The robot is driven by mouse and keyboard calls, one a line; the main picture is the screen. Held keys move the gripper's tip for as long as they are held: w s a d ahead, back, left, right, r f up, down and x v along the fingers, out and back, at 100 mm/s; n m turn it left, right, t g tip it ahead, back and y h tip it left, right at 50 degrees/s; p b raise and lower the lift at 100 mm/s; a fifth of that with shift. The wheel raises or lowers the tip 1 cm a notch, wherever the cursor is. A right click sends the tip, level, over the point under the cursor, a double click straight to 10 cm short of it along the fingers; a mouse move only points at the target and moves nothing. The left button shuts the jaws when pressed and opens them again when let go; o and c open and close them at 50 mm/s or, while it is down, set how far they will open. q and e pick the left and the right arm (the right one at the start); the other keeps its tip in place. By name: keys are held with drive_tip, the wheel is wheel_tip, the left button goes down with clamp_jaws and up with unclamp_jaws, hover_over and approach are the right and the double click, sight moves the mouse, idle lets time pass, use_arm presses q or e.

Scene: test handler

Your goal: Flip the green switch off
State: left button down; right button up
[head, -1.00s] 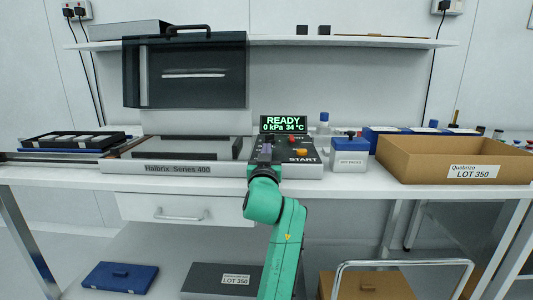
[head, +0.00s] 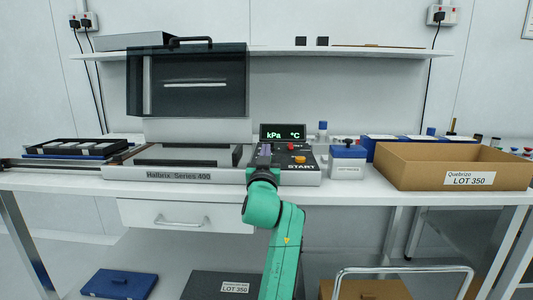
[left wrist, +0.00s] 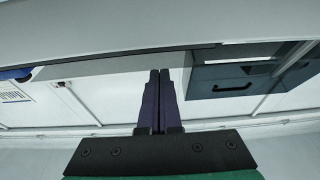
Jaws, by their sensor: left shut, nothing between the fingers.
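The control panel (head: 310,152) sits at the right end of the Halbrix machine (head: 205,174). It carries a red button (head: 292,146), an orange control (head: 300,160) and the word START. I cannot make out a green switch; my gripper covers the panel's left part. The display (head: 283,132) behind the panel reads only "kPa °C". My left gripper (head: 264,150) is over the panel's left part, shut with nothing in it; whether it touches the panel is unclear. Its purple fingers also show together in the left wrist view (left wrist: 158,100). My right gripper is not in view.
The machine's dark lid (head: 190,80) stands raised. A black tray (head: 75,148) is at left. A shelf (head: 290,51) runs above.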

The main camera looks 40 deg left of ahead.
use_arm(q)
drive_tip(key=shift+s+r+p, duration=0.15)
drive_tip(key=shift+r+p, duration=0.15)
drive_tip(key=shift+r, duration=0.15)
drive_tip(key=s+d+f+b, duration=0.1)
drive_tip(key=s+f, duration=0.1)
drive_tip(key=s+d+f+b, duration=0.2)
drive_tip(key=shift+s+d, duration=0.25)
drive_tip(key=b+v, duration=0.1)
drive_tip(key=v, duration=0.2)
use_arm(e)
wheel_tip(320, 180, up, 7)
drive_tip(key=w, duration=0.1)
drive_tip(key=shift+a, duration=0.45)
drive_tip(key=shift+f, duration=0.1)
